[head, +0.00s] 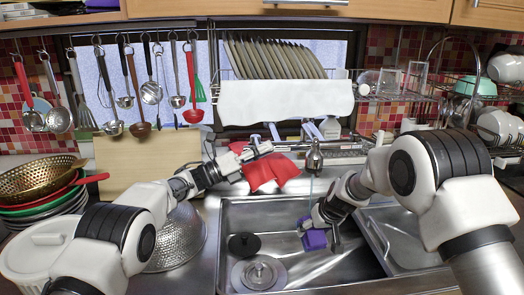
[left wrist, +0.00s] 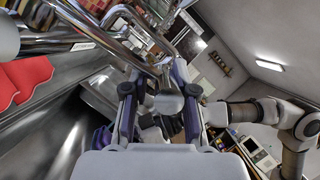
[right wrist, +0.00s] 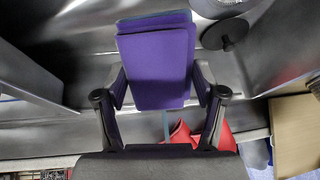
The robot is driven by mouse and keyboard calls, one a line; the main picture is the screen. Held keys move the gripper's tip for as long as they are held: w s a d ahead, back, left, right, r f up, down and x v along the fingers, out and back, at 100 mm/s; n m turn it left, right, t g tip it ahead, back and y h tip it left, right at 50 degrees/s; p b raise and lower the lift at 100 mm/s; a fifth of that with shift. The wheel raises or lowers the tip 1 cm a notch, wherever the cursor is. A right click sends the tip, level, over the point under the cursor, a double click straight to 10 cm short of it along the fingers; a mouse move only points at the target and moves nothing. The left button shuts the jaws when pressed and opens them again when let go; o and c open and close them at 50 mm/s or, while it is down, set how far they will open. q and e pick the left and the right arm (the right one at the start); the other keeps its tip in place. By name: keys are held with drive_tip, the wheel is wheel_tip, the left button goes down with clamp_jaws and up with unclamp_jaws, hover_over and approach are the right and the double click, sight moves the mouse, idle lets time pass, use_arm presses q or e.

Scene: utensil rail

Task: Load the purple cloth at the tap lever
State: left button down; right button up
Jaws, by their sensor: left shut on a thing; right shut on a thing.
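The purple cloth (head: 314,240), a folded block, is held over the right part of the sink, below the tap spout (head: 314,158). My right gripper (head: 322,222) is shut on it; the right wrist view shows the cloth (right wrist: 156,65) between both fingers. A thin pale stream hangs below the spout; whether it meets the cloth I cannot tell. My left gripper (head: 262,150) is at the tap, left of the spout. In the left wrist view its fingers close around the rounded metal end of the tap lever (left wrist: 168,103).
The steel sink (head: 232,215) holds a black stopper (head: 244,245) and a round drain strainer (head: 259,272). A colander (head: 180,240) stands left. A dish rack with plates (head: 275,60) hangs above.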

use_arm(q)
drive_tip(key=shift+f, duration=0.55)
use_arm(e)
drive_tip(key=shift+s+r, duration=0.1)
drive_tip(key=shift+r, duration=0.05)
use_arm(q)
drive_tip(key=c, duration=1.3)
unclamp_jaws()
drive_tip(key=shift+a, duration=0.1)
drive_tip(key=shift+c, duration=0.2)
drive_tip(key=o, duration=0.5)
drive_tip(key=shift+f, duration=0.1)
drive_tip(key=shift+c, duration=0.2)
use_arm(e)
drive_tip(key=shift+w+f, duration=0.25)
drive_tip(key=shift+s+r, duration=0.1)
use_arm(q)
drive_tip(key=a+r+v, duration=0.1)
drive_tip(key=r+v, duration=0.2)
drive_tip(key=v, duration=1.3)
drive_tip(key=shift+f, duration=0.15)
